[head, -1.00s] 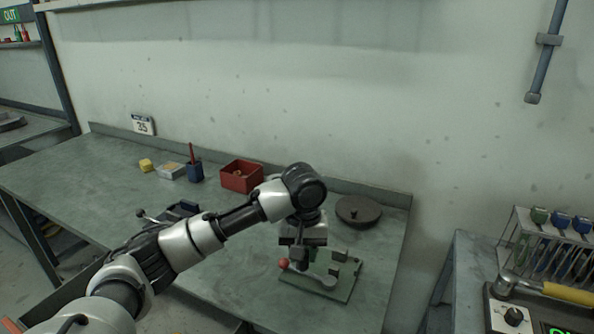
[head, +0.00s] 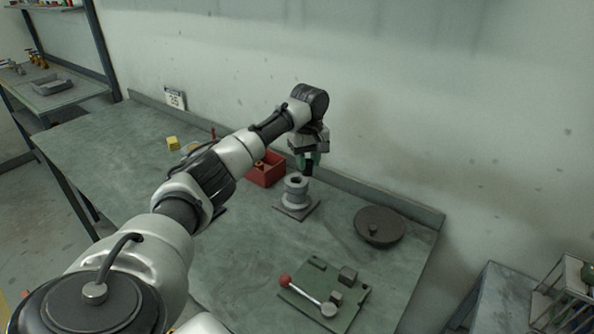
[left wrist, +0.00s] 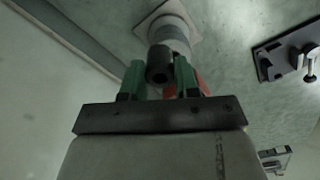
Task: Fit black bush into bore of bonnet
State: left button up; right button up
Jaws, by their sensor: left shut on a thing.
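My left gripper (head: 307,160) is shut on the black bush (head: 308,170), a short dark cylinder. In the left wrist view the bush (left wrist: 159,66) sits between the green fingers, its open end showing. The grey flanged bonnet (head: 296,190) stands upright on the bench, its dark bore facing up. The bush is above and slightly right of the bonnet in the head view, seemingly apart from it. In the left wrist view the bonnet (left wrist: 168,32) lies beyond the bush, which partly covers it, so their alignment is unclear. My right gripper is not in view.
A red box (head: 267,172) stands close behind the bonnet, partly behind my arm. A dark round disc (head: 379,226) lies to the right. A green fixture plate (head: 343,310) with a red-knobbed lever is in front. Bench between them is clear.

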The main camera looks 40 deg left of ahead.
pick_arm(q)
send_over(296, 174)
jog(key=s+d, duration=0.2)
jog(key=f, duration=0.2)
jog(key=shift+d+f, duration=0.2)
jog(key=shift+f, duration=0.15)
jog(key=shift+a+f, duration=0.1)
jog(key=shift+a, duration=0.05)
notch_tip(296, 174, down, 4)
jog(key=shift+r+p, duration=0.1)
jog(key=shift+p, duration=0.6)
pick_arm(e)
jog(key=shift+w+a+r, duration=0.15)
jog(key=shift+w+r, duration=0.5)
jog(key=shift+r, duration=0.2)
pick_arm(q)
jog(key=shift+f, duration=0.3)
jog(key=o, duration=0.9)
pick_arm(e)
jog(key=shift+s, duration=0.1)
